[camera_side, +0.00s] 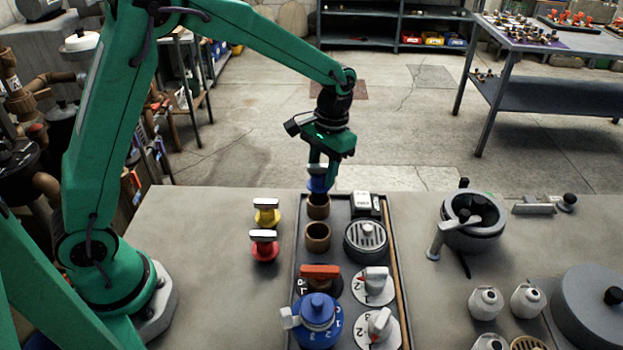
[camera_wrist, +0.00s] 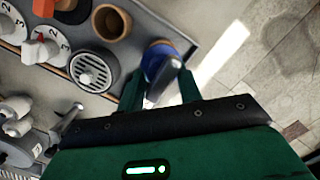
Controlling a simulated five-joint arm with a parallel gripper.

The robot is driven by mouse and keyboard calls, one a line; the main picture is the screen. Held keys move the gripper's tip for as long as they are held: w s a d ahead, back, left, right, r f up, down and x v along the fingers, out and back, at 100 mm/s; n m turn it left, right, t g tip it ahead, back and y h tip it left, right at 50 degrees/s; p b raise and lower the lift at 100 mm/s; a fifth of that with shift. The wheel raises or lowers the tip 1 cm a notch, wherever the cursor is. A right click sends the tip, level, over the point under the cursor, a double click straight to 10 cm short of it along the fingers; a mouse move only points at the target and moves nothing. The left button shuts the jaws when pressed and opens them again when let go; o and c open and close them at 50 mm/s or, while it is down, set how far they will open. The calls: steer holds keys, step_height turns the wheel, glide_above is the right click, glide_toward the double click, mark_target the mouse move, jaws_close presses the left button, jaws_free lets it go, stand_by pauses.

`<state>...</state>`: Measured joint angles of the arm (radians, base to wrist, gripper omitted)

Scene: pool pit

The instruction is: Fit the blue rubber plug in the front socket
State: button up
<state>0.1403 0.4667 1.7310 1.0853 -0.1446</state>
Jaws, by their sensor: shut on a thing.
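My gripper (camera_side: 320,171) points down and is shut on the blue rubber plug (camera_side: 317,184). In the wrist view the plug (camera_wrist: 157,62) sits between the two fingers of my gripper (camera_wrist: 160,84). The plug is upright, right at the mouth of the far brown socket (camera_side: 318,208) of the tray. I cannot tell whether its lower end is inside. In the wrist view only part of that socket's rim (camera_wrist: 176,43) shows past the plug. A second brown socket (camera_side: 317,238), nearer the side camera, is empty; it also shows in the wrist view (camera_wrist: 110,21).
The dark tray (camera_side: 297,262) also holds a round grate (camera_side: 367,241), a white-topped block (camera_side: 362,204) and several dial knobs (camera_side: 373,287). A yellow plug (camera_side: 266,216) and a red plug (camera_side: 264,247) stand left of it. A grey pot (camera_side: 474,222) stands to the right.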

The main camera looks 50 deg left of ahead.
mark_target(320, 185)
steer(key=shift+a+f, duration=0.1)
stand_by(0.7)
steer(key=shift+c, duration=1.1)
steer(key=shift+s+a+f, duration=0.1)
steer(key=shift+s, duration=0.15)
steer(key=shift+f, duration=0.25)
steer(key=shift+f, duration=0.35)
steer(key=shift+f, duration=0.35)
steer(key=shift+f, duration=0.35)
steer(key=shift+f, duration=0.6)
stand_by(0.6)
